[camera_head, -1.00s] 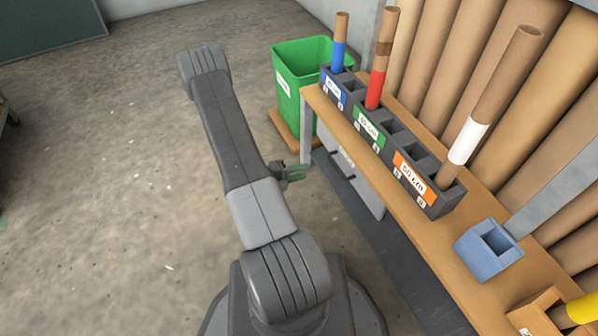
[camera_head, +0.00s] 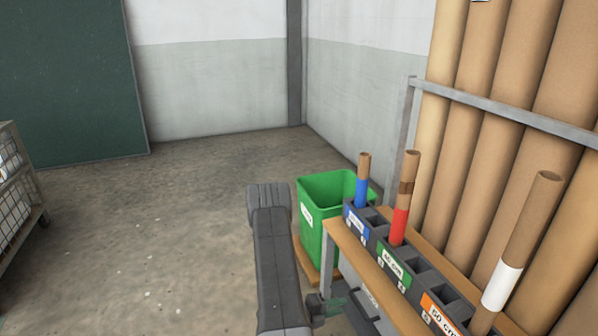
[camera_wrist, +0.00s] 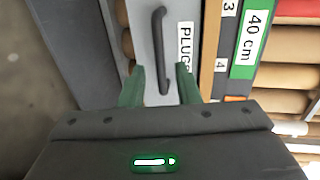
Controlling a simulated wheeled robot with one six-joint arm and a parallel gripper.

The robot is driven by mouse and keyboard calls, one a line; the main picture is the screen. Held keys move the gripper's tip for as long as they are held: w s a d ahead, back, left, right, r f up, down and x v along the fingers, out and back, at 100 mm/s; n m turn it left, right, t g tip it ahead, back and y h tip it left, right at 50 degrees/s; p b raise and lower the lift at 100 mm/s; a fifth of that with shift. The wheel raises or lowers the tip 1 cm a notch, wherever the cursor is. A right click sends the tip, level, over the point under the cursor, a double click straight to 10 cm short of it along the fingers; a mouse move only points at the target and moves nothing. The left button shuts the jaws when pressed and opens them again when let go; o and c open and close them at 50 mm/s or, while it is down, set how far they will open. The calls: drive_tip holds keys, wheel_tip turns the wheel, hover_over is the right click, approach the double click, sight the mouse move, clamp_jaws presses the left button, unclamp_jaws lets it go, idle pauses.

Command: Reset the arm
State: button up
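My arm stretches up the middle of the head view with its elbow raised. My gripper (camera_head: 338,306) is low in the head view, partly hidden, beside the left edge of the wooden bench (camera_head: 375,285). Beyond the fingers is a grey panel with a dark bar handle (camera_wrist: 160,50) and a label reading "PLUG". The handle appears in the gap between the fingers; I see no grip on it.
A dark rack (camera_head: 413,290) on the bench holds tubes with blue (camera_head: 361,192), red (camera_head: 399,225) and white (camera_head: 501,286) bands. A green bin (camera_head: 325,215) stands behind the bench. Tall cardboard rolls (camera_head: 500,140) line the right. Open floor (camera_head: 150,230) lies left.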

sight(357, 304)
drive_tip(key=shift+b+x, duration=0.85)
drive_tip(key=shift+x, duration=2.95)
drive_tip(key=shift+s, duration=0.1)
